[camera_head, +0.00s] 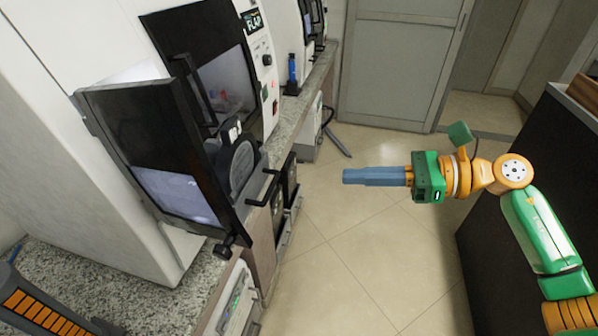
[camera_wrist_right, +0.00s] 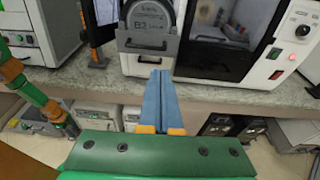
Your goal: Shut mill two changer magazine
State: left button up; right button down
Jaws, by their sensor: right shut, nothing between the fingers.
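The changer magazine (camera_head: 238,163) is a dark round disc in a housing at the near mill's front, beside the swung-out black door (camera_head: 150,130). It stands out from the mill's face, with a black bar handle in front. In the right wrist view, the magazine (camera_wrist_right: 150,18) sits above a grey front panel (camera_wrist_right: 144,45) with a handle and a small label, too small to read surely. My right gripper (camera_head: 346,176) is shut and empty, above the floor to the right of the magazine. Its blue fingers (camera_wrist_right: 160,74) point towards the panel. My left gripper does not show.
The granite counter (camera_head: 95,290) carries the mills and a black tray with orange slots (camera_head: 45,312). A dark cabinet (camera_head: 540,190) is at the right. The floor (camera_head: 350,260) between is clear. Part of my left arm shows in the wrist view.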

aim_at(278, 175)
jog(key=p+x, duration=0.2)
jog(key=x, duration=0.3)
jog(key=p+x, duration=0.2)
jog(key=x, duration=0.3)
jog(key=shift+a+r+p, duration=0.1)
jog(key=shift+r+p, duration=0.1)
jog(key=shift+p, duration=0.2)
jog(key=shift+w+a+f, duration=0.2)
jog(key=shift+a+f, duration=0.05)
jog(key=shift+a, duration=0.2)
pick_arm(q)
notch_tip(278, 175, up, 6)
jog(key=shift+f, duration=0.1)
pick_arm(e)
jog(key=shift+f, duration=0.1)
